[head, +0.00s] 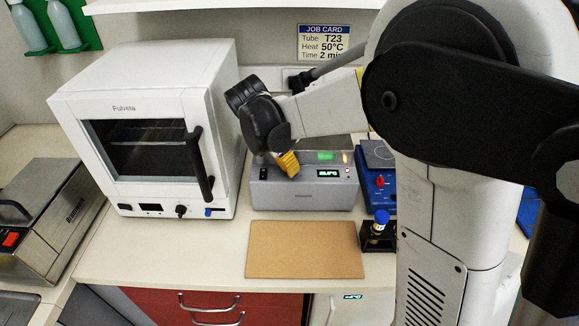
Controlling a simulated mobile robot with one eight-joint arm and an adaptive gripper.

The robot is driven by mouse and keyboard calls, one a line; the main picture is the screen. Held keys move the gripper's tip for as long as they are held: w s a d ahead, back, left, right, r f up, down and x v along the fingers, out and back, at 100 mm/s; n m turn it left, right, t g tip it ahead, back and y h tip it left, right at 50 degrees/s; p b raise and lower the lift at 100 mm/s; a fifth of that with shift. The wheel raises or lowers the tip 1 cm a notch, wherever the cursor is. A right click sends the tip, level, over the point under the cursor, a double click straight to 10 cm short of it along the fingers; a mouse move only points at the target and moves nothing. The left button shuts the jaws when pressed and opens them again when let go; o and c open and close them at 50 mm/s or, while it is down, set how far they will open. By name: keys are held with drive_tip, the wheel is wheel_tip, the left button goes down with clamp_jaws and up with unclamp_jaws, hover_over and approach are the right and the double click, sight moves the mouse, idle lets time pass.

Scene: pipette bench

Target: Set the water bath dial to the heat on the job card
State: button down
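The job card (324,42) on the back wall reads Tube T23, Heat 50°C, Time 2 min. A low grey metal unit (303,199), which appears to be the water bath, stands on the bench below it. Its front has a small lit display (328,173), too small to read surely, and a switch at the left end. My gripper (287,164) points down over the unit's front left part, with yellow fingertips close to the front panel. No dial shows on this unit; one may be hidden behind the fingers. Contact and finger opening cannot be made out.
A white oven (149,130) with a black handle stands close left of my gripper. A blue device (379,184) with a red knob and a black rack (377,236) holding a blue-capped tube (380,221) are to the right. A brown board (305,250) lies bare in front.

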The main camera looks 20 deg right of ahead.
drive_tip(key=shift+d, duration=0.1)
drive_tip(key=c, duration=1.2)
unclamp_jaws()
drive_tip(key=shift+d, duration=0.1)
drive_tip(key=shift+c, duration=0.2)
